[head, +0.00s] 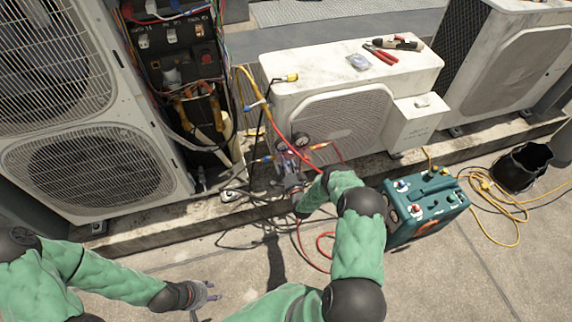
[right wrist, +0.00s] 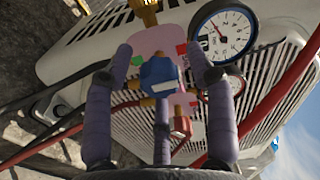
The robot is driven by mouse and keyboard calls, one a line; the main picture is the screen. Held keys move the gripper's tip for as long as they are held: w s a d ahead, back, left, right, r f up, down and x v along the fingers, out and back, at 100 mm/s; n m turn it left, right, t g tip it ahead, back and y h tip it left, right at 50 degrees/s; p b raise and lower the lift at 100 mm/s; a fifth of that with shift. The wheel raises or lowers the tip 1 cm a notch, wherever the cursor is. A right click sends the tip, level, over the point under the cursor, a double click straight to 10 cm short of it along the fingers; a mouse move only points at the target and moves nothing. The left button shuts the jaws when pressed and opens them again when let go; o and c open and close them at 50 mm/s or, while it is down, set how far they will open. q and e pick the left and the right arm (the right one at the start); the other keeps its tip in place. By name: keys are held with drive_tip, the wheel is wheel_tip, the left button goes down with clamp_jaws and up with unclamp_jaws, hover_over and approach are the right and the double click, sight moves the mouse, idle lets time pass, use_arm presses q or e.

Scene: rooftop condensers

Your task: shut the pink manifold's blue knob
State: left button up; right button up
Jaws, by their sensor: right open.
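The pink manifold (right wrist: 168,40) hangs before the grille of the white condenser in the right wrist view, with a large gauge (right wrist: 222,34) beside it. Its blue knob (right wrist: 158,74) faces my right gripper (right wrist: 163,68), with a white mark on it. The right gripper's purple fingers are open, one on each side of the knob and a third below; I see no clear contact. A red knob (right wrist: 181,122) sits lower on the manifold. In the head view, my right gripper (head: 291,180) partly hides the manifold. My left gripper (head: 205,294) is empty, fingers apart, over the floor.
Red hoses (right wrist: 285,85) cross near the manifold. A teal machine (head: 425,205) stands on the floor to the right, near a yellow cord (head: 500,215) and a black bucket (head: 522,167). Pliers (head: 380,54) lie on the condenser (head: 330,75). An open electrical cabinet (head: 180,70) stands left.

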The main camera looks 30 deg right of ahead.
drive_tip(key=v, duration=1.1)
drive_tip(key=shift+s, duration=0.4)
